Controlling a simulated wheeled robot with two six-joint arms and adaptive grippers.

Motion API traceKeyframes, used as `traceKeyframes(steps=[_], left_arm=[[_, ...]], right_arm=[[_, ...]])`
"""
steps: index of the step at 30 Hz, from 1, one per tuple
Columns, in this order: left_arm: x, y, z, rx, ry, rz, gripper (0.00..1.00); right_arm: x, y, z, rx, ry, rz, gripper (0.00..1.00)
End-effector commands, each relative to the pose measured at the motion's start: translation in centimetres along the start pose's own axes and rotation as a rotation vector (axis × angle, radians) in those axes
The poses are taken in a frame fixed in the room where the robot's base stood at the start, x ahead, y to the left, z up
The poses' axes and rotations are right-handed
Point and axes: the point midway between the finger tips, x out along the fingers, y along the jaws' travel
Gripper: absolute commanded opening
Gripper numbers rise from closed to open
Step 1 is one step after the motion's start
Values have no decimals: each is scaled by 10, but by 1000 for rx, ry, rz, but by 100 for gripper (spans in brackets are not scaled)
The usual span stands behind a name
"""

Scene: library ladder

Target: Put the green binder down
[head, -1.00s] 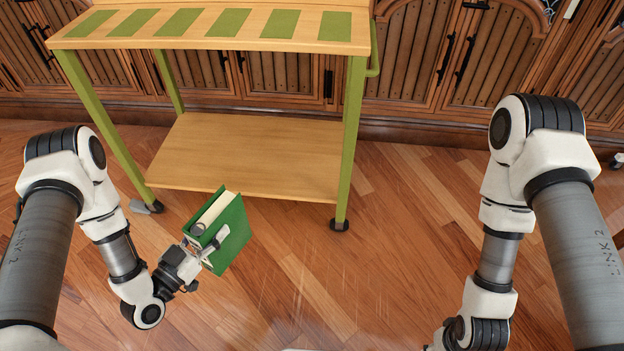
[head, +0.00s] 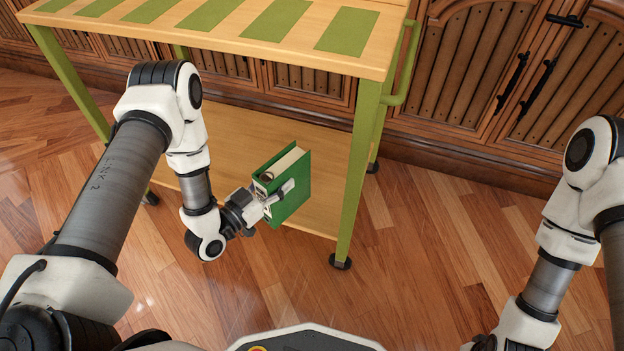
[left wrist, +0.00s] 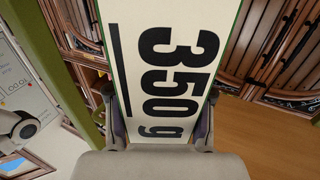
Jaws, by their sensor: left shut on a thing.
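The green binder (head: 292,187) is upright in my left gripper (head: 277,196), in front of the cart's right part in the head view. The left gripper is shut on its spine side. In the left wrist view the binder's white spine label (left wrist: 164,70) reads "350 g" and fills the middle between the fingers. The binder overlaps the lower shelf in the head view; I see no contact with it. My right arm shows at the right edge, its gripper out of frame.
A wooden cart with green legs stands ahead. Its top (head: 290,42) carries several green patches; its lower shelf (head: 160,150) looks bare where visible. The front right leg (head: 357,175) is close to the binder's right. Wooden cabinets (head: 470,75) line the back. Wood floor (head: 430,240) is clear at right.

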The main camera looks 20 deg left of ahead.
Motion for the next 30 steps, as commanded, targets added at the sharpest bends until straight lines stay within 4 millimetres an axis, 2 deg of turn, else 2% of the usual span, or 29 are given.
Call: traceKeyframes(steps=[1,6,13,15,18,27,28,30], left_arm=[[17,4,8,4,7,6,0],[64,9,11,3,6,4,0],[94,12,12,2,4,1,0],[92,11,35,-1,-1,-2,0],[92,11,48,-1,1,-2,0],[92,11,46,-1,0,-1,0],[92,11,47,-1,-2,-1,55],[92,11,46,-1,-1,-1,77]], right_arm=[[17,0,0,0,0,0,40],[36,1,-1,3,2,0,40],[47,1,-2,6,5,1,40],[64,1,-3,8,7,1,40],[75,2,-3,11,8,1,40],[71,2,-4,12,9,1,40],[71,2,-4,12,9,1,40],[71,2,-4,12,9,1,40]])
